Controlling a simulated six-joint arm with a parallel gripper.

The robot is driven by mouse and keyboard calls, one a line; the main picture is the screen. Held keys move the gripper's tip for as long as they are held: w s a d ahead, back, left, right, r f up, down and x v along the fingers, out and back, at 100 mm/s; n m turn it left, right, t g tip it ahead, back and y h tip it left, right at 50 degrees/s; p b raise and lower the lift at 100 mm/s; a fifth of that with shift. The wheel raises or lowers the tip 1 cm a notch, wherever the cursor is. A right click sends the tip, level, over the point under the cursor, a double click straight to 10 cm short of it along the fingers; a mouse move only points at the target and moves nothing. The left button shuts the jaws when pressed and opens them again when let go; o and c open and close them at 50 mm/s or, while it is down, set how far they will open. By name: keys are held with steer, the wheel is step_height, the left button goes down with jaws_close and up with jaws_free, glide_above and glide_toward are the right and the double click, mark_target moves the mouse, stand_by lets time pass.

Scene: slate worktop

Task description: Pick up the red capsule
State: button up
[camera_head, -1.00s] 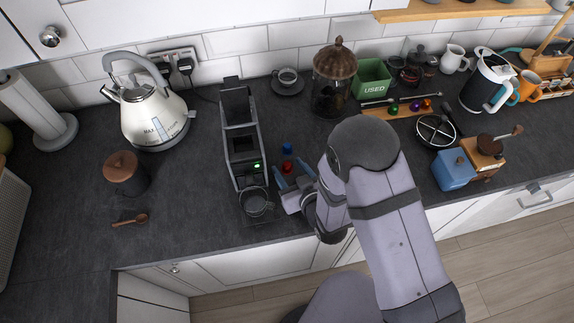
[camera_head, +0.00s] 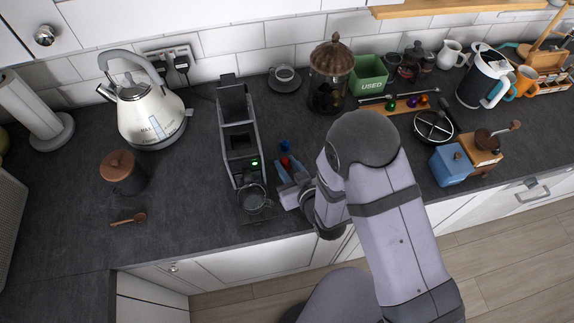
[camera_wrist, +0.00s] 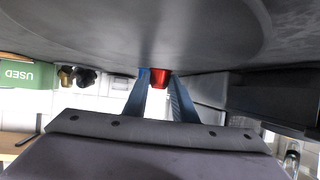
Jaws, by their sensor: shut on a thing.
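The red capsule (camera_head: 285,162) is on the worktop just right of the coffee machine. My gripper (camera_head: 285,163) has its blue fingers on either side of it and is shut on it. In the wrist view the red capsule (camera_wrist: 160,78) sits between the tips of the two blue fingers (camera_wrist: 160,84). The blue capsule (camera_head: 284,146) is just beyond the fingertips, partly hard to tell from the blue fingers. Whether the red capsule is touching the worktop cannot be told.
The coffee machine (camera_head: 240,140) with a glass cup (camera_head: 253,198) stands close on the left. A lidded glass jar (camera_head: 329,85) and a cup on a saucer (camera_head: 284,79) stand behind. A wooden capsule holder (camera_head: 402,107) and a green "USED" bin (camera_head: 369,75) are at the back right.

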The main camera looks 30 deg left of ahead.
mark_target(287, 170)
step_height(287, 170, up, 10)
steer(key=b, duration=0.2)
steer(key=shift+f, duration=0.25)
stand_by(0.3)
